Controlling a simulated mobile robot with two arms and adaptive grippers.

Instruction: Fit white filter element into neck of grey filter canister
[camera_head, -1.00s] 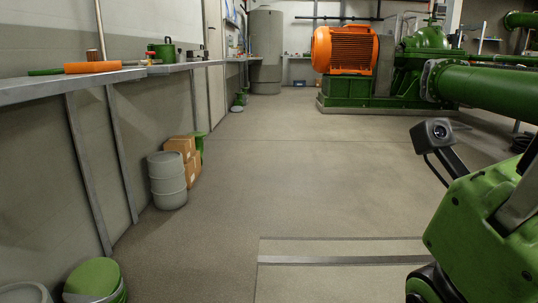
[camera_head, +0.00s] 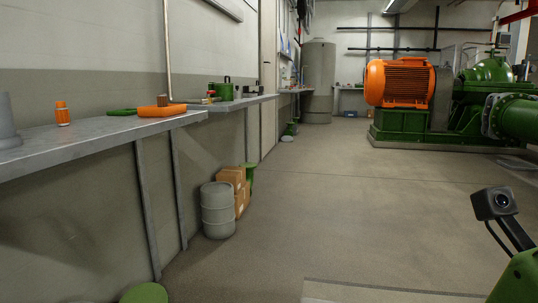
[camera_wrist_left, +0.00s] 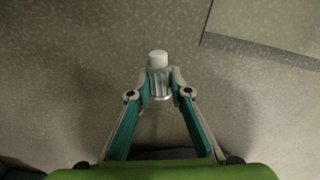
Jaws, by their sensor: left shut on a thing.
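In the left wrist view my left gripper (camera_wrist_left: 160,88) is shut on the white filter element (camera_wrist_left: 158,57). It has a white round end and a pale ribbed body between the fingertips, with bare floor beyond. My left gripper does not show in the head view. A grey tapered body with a wide base (camera_head: 7,125) stands on the bench at the left edge of the head view, partly cut off. It may be the grey filter canister; its neck cannot be made out for sure. My right gripper is not in view.
The grey bench (camera_head: 100,140) runs along the left wall. On it are an orange-capped bottle (camera_head: 62,114), an orange tool (camera_head: 162,109) and a green pot (camera_head: 223,90). A grey drum (camera_head: 217,210) and cardboard boxes (camera_head: 232,180) stand below. The middle floor is clear.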

